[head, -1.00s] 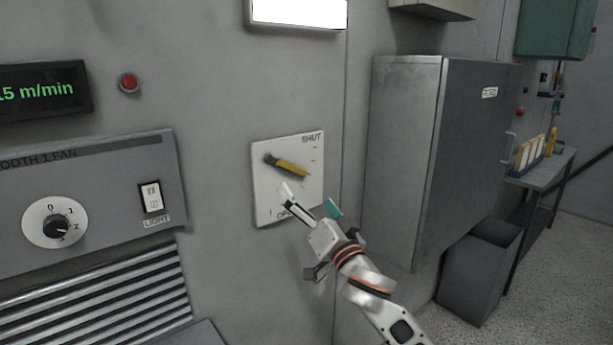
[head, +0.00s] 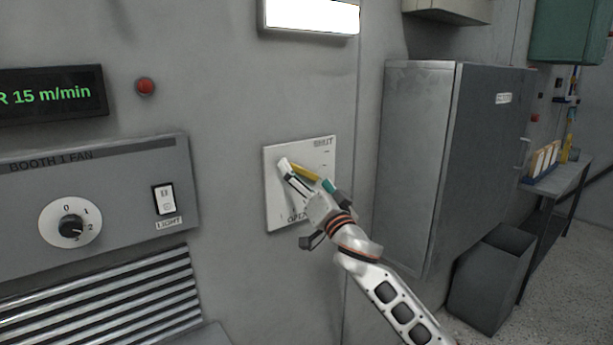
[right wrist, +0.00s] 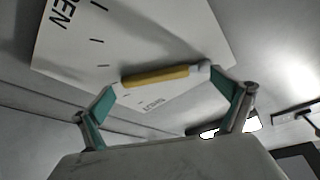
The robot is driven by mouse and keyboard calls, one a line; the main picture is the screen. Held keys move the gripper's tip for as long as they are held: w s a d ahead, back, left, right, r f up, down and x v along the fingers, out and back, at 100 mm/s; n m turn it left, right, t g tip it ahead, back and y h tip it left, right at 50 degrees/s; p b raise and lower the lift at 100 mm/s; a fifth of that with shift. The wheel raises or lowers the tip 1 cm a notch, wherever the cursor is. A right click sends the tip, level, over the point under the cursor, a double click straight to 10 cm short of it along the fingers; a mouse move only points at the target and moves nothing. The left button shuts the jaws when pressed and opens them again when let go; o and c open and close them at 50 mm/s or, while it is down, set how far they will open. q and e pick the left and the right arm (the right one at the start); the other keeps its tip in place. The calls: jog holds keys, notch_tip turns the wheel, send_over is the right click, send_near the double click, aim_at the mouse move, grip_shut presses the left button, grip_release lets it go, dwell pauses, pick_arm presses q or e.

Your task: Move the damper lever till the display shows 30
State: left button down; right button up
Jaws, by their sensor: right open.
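The damper lever is a yellow handle (head: 305,171) on a white plate (head: 278,211) marked SHUT at the top and OPEN at the bottom. It points right and slightly down in the head view. The display (head: 52,92) at the left reads "R 15 m/min" in green, its left end cut off. My right gripper (head: 306,177) is open at the plate, in front of the lever and partly hiding it. In the right wrist view the lever (right wrist: 155,76) lies between the two spread fingers (right wrist: 168,108); contact cannot be told. My left gripper is not in view.
Left of the plate is the fan panel with a dial (head: 70,224) and light switch (head: 164,199). A red button (head: 145,86) is above. A grey cabinet (head: 425,170) stands to the right, with a bin (head: 490,278) beside it.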

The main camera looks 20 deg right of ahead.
jog(key=shift+c, duration=0.4)
jog(key=shift+s+d+r, duration=0.1)
jog(key=shift+s+d, duration=0.05)
jog(key=c, duration=1.5)
jog(key=shift+s+a+f+m+h+p, duration=0.1)
jog(key=shift+a+m+h+p, duration=0.25)
jog(key=shift+m+p, duration=0.4)
jog(key=shift+s+a+f+m+h+p, duration=0.1)
jog(key=shift+a+m+h+p, duration=0.1)
jog(key=shift+m+h+p, duration=0.5)
jog(key=shift+c, duration=0.2)
jog(key=shift+o, duration=0.2)
jog(key=shift+a+f+m+g+p, duration=0.15)
jog(key=shift+m+p, duration=0.15)
jog(key=shift+m, duration=0.2)
jog(key=shift+a+f+m+g+p, duration=0.15)
jog(key=shift+m+p, duration=0.15)
jog(key=shift+m, duration=0.15)
jog(key=shift+s+f, duration=0.1)
jog(key=shift+c, duration=0.2)
